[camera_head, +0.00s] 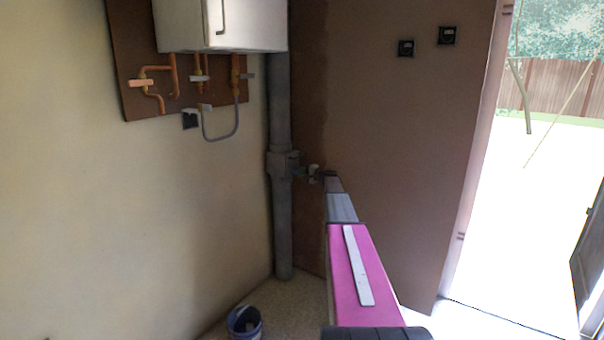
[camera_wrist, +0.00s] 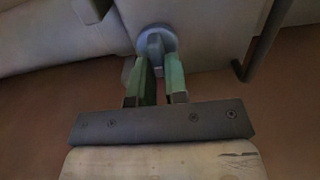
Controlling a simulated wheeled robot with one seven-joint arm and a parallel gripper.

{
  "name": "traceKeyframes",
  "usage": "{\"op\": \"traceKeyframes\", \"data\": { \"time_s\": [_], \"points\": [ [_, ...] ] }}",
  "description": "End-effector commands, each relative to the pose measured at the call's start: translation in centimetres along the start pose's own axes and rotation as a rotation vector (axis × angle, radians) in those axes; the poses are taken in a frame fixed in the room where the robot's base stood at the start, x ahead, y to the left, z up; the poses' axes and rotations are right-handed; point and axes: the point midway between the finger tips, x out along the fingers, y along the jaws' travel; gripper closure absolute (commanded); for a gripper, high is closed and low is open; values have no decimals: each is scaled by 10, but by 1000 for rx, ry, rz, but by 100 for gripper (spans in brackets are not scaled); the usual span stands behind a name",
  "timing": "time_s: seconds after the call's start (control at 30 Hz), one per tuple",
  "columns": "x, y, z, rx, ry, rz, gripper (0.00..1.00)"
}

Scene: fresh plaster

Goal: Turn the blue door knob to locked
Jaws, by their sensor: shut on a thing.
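The blue knob (camera_wrist: 168,38) shows in the wrist view as a round blue-grey disc with a raised grip in its middle. It sits on a pale grey surface. My gripper (camera_wrist: 158,62) has its two greenish fingers on either side of the raised grip and is shut on it. The fingers hide part of the knob's lower side. In the head view, my gripper (camera_head: 313,173) is small at the far end of my arm, beside the grey pipe. The knob cannot be made out clearly there. I cannot read any locked mark.
A grey vertical pipe (camera_head: 281,220) runs down the corner. A white wall unit (camera_head: 225,25) with copper pipes hangs at upper left. A bucket (camera_head: 244,322) stands on the floor. An open doorway is at right. A dark bar (camera_wrist: 262,45) stands right of the knob.

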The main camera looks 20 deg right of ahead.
Motion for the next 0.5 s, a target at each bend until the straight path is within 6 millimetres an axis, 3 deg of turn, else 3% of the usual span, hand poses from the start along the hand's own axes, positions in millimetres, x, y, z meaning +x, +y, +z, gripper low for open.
{"op": "traceKeyframes", "data": {
  "time_s": [0.1, 0.13, 0.2, 0.5],
  "points": [
    [-1, 1, 1, 2, 0, 2, 100],
    [-1, 1, 0, 2, 0, 1, 80],
    [0, 1, 0, 1, 0, 1, 61],
    [-1, 0, 0, 0, 0, 0, 61]
  ]
}}
